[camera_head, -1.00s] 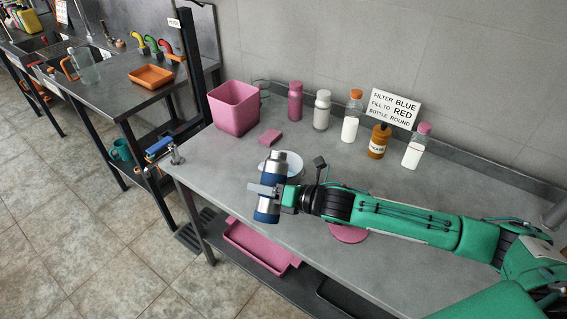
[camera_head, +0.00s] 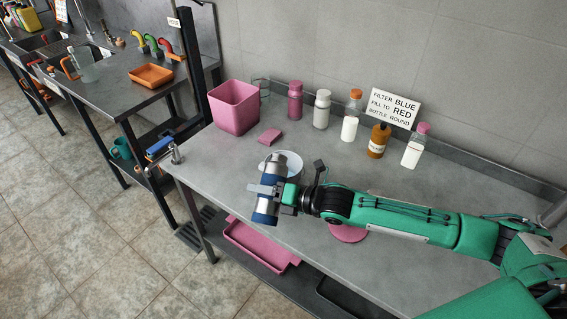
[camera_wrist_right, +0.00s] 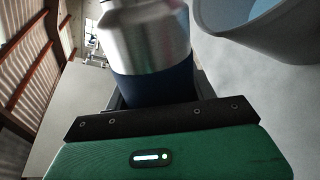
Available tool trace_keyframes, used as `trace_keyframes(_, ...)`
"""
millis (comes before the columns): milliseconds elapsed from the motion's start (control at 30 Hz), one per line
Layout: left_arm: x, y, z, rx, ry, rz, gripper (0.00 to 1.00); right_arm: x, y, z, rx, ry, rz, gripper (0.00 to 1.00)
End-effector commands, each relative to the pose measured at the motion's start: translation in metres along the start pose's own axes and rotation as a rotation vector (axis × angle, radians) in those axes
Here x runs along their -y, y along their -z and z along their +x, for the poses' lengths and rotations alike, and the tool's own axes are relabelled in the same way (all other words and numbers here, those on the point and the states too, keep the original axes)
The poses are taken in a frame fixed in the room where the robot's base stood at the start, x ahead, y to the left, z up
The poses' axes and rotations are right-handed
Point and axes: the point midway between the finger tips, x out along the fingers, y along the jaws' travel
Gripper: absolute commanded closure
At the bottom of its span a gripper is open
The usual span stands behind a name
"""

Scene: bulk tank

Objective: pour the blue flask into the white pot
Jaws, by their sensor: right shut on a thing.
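The blue flask (camera_head: 267,208) has a dark blue lower body and a bare steel upper part. My right gripper (camera_head: 269,190) is shut around its middle and holds it above the front left part of the table, leaning with its top to the right. In the right wrist view the flask (camera_wrist_right: 150,45) stands up from the jaws. The white pot (camera_head: 297,163) is just behind the flask, partly hidden by it and the gripper. In the right wrist view the pot (camera_wrist_right: 235,40) is at the upper right, close to the flask, with light blue inside. My left gripper is out of view.
A pink bin (camera_head: 234,107) and pink sponge (camera_head: 271,136) are at the back left. Several bottles and a sign (camera_head: 394,107) line the wall. A pink disc (camera_head: 348,233) lies under my right forearm.

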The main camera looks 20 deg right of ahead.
Motion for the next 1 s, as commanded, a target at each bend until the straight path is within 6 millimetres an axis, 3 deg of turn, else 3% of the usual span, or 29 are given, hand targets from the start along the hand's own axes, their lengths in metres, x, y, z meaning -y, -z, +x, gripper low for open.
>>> trace_keyframes(1000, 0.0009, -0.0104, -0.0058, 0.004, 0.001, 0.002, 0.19, -0.0069, 0.0002, -0.0016, -0.034, -0.002, 0.131, 0.76)
